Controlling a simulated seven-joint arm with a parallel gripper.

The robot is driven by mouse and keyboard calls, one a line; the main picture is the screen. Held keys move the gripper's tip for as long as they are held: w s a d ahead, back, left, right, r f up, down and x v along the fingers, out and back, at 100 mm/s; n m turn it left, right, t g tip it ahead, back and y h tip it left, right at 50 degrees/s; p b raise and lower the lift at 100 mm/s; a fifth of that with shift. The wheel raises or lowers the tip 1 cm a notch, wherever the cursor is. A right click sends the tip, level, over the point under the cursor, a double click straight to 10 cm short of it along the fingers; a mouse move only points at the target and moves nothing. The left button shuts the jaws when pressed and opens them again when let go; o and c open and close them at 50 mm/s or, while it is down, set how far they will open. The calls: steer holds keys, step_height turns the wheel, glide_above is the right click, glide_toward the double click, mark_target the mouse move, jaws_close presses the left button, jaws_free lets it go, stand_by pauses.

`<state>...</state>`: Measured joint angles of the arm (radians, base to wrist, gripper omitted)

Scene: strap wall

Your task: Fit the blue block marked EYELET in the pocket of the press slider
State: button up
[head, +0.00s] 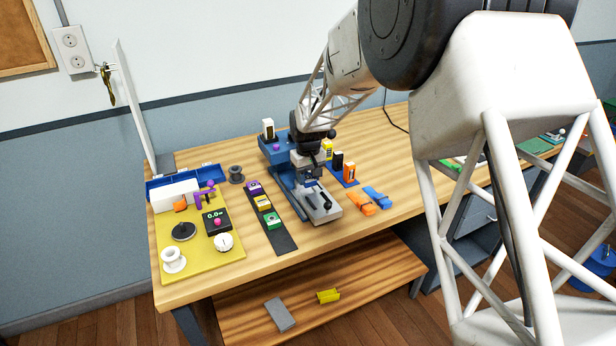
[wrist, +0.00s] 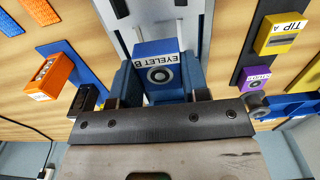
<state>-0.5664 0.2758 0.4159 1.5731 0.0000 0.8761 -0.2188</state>
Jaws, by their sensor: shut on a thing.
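The blue block marked EYELET B (wrist: 158,66) is upright between my gripper's fingers in the wrist view, its label and a dark round eyelet facing the camera. My gripper (wrist: 158,92) is shut on it. In the head view my gripper (head: 309,168) is over the press, and the block is too small and covered to make out clearly. Blue parts stand close on both sides of the block. The pocket is hidden, so I cannot tell whether the block is seated in it.
Left of the press, a dark strip (head: 284,242) holds purple, yellow and green blocks. To the right, a blue strip carries yellow, black and orange (head: 349,172) blocks. Orange (head: 362,203) and blue (head: 377,196) pieces lie nearby. A yellow mat (head: 200,268) with several parts is at left.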

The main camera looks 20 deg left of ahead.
mark_target(308, 178)
steer(key=shift+f, duration=0.6)
steer(key=o, duration=1.2)
step_height(308, 178, up, 13)
steer(key=shift+r, duration=0.15)
stand_by(0.5)
steer(key=shift+d, duration=0.1)
